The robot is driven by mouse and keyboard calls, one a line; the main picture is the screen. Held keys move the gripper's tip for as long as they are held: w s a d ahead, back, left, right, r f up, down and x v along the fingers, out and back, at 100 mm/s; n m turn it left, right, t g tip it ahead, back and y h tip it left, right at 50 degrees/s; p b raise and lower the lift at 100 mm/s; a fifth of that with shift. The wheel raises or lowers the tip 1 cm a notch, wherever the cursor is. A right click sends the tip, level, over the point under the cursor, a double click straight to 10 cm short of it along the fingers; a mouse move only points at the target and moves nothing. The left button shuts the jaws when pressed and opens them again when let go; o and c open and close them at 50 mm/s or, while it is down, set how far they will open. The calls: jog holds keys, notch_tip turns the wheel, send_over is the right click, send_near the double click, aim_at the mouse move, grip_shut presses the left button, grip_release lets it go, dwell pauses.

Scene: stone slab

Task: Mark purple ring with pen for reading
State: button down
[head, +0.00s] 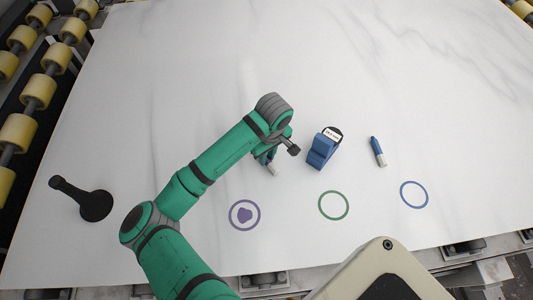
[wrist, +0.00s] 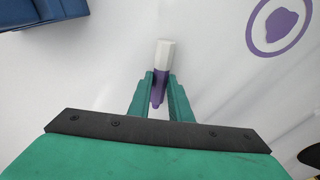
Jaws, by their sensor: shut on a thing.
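My gripper (wrist: 160,92) is shut on a purple pen (wrist: 161,85) with a white end (wrist: 165,52). In the head view the arm covers most of my gripper (head: 266,158), and the white end of the pen (head: 272,170) shows below it, above the slab. The purple ring (head: 231,215) lies on the slab to the lower left of the pen, with a solid purple blob (head: 244,215) inside it. The ring (wrist: 253,33) also shows at the upper right of the wrist view, apart from the pen.
A blue block-shaped device (head: 318,151) with a small white label stands right of my gripper. A blue pen with a white end (head: 377,150) lies farther right. A green ring (head: 333,219) and a blue ring (head: 413,208) are on the slab. A black handled object (head: 94,206) lies left.

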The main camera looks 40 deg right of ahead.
jog(key=c, duration=1.5)
grip_release()
jog(key=shift+c, duration=0.2)
notch_tip(320, 180, up, 11)
jog(key=s, duration=0.1)
jog(key=shift+f, duration=0.15)
jog(key=shift+a, duration=0.1)
